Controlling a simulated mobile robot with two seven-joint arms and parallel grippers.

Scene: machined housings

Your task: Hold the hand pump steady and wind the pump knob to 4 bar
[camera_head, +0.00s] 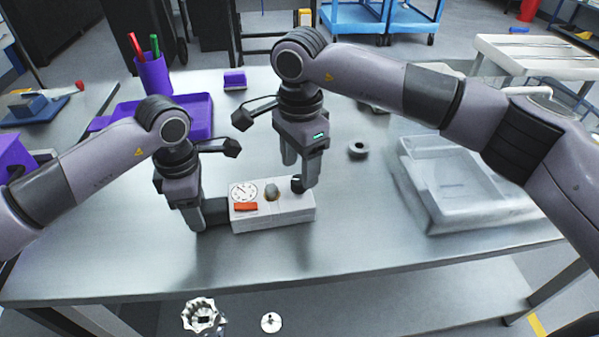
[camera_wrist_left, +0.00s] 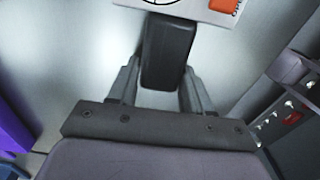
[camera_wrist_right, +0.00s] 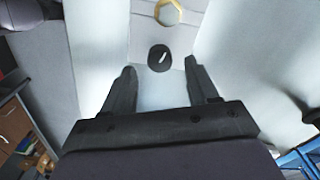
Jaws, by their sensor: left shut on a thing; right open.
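The hand pump (camera_head: 275,217) is a white block on the metal table, with a round dial (camera_head: 243,191), an orange-red label (camera_head: 246,207) and a brass-ringed round part (camera_head: 271,192) on top. A dark handle sticks out at its left end (camera_head: 217,211). My left gripper (camera_head: 199,222) is shut on this dark handle, which also shows between the fingers in the left wrist view (camera_wrist_left: 167,52). The black pump knob (camera_head: 297,183) with a white mark sits near the block's right end. My right gripper (camera_head: 298,172) is open above the knob, which shows beyond the fingertips in the right wrist view (camera_wrist_right: 159,58).
A clear plastic tray (camera_head: 428,214) stands to the right, with a dark ring (camera_head: 358,150) left of it. A purple tray (camera_head: 195,116), a purple pen cup (camera_head: 154,75) and a small purple block (camera_head: 234,80) are at the back. The table in front of the pump is clear.

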